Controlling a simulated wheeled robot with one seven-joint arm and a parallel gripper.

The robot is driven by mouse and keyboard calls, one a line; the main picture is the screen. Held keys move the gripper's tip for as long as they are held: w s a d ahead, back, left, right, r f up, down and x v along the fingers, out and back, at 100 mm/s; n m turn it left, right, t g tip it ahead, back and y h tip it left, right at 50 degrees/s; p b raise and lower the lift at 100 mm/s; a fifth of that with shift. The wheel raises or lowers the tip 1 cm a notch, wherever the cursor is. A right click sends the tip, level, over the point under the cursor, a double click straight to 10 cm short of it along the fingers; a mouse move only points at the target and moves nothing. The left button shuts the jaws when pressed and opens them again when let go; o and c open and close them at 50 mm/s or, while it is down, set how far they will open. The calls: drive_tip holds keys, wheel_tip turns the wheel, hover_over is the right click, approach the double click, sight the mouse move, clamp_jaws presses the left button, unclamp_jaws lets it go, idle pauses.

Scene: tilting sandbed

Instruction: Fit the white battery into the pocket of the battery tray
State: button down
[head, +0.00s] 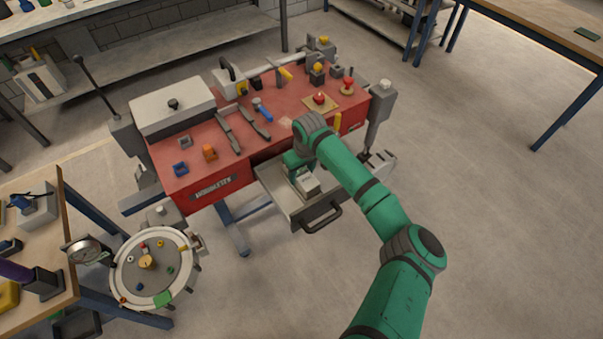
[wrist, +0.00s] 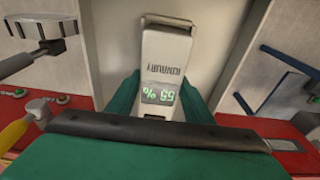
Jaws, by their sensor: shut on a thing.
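The white battery (wrist: 165,65) stands out between the green fingers of my gripper (wrist: 163,98) in the wrist view. Its lit panel reads 55 %, upside down. My gripper (head: 299,170) is shut on it. In the head view the battery (head: 309,184) shows as a small pale block over the open grey drawer (head: 298,210) at the bench front. I cannot tell whether it touches the drawer floor. I cannot make out the battery tray or its pocket for certain; my arm hides part of the drawer.
The red workbench (head: 187,138) behind carries tools and small coloured parts. The drawer's dark handle (head: 323,221) faces forward. A round white table (head: 130,272) stands at the lower left. Clear floor (head: 480,190) lies to the right.

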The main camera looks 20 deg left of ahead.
sight(305, 177)
drive_tip(key=c, duration=0.9)
unclamp_jaws()
drive_tip(key=shift+f, duration=0.1)
drive_tip(key=shift+w, duration=0.1)
drive_tip(key=shift+r, duration=0.45)
wheel_tip(305, 177, up, 11)
drive_tip(key=s+d, duration=0.1)
drive_tip(key=shift+s+d+r, duration=0.15)
drive_tip(key=shift+s, duration=0.05)
drive_tip(key=shift+d, duration=0.1)
